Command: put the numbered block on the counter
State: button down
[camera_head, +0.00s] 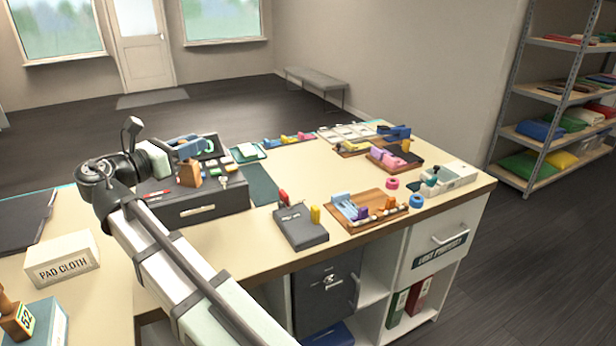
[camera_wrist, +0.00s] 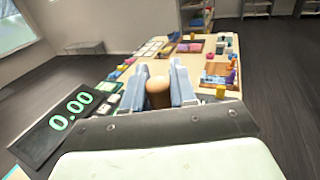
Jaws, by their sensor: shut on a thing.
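My gripper (camera_head: 188,150) has blue fingers and is shut on a wooden piece. In the wrist view a brown rounded wooden knob (camera_wrist: 158,92) sits between the blue fingers. In the head view an orange-brown wooden block (camera_head: 190,174) shows below the fingers, over the dark drawer box; I cannot read a number on it or tell whether it touches the box. Another wooden block marked 52 (camera_head: 18,322) is at the lower left, cut by the frame edge, by a teal box. The pale counter (camera_head: 290,235) runs beneath.
The dark drawer box (camera_head: 205,207) carries several small items. A pad cloth box (camera_head: 62,260) is at left. A 0.00 display (camera_wrist: 72,112) shows at the wrist view's left.

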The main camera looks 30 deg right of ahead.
jog(key=shift+m+g+h, duration=0.3)
jog(key=shift+m+g, duration=0.2)
jog(key=shift+g, duration=0.2)
jog(key=shift+s+d+f, duration=0.25)
jog(key=shift+d+f, duration=0.15)
jog(key=shift+f, duration=3.05)
jog(key=shift+s+d+f, duration=0.25)
jog(key=shift+d+f, duration=0.2)
jog(key=shift+f, duration=2.95)
jog(key=shift+s+d+f, duration=0.25)
jog(key=shift+d+f, duration=0.15)
jog(key=shift+f, duration=3.05)
jog(key=shift+f, duration=0.1)
jog(key=c, duration=0.9)
grip_release()
jog(key=v, duration=1.2)
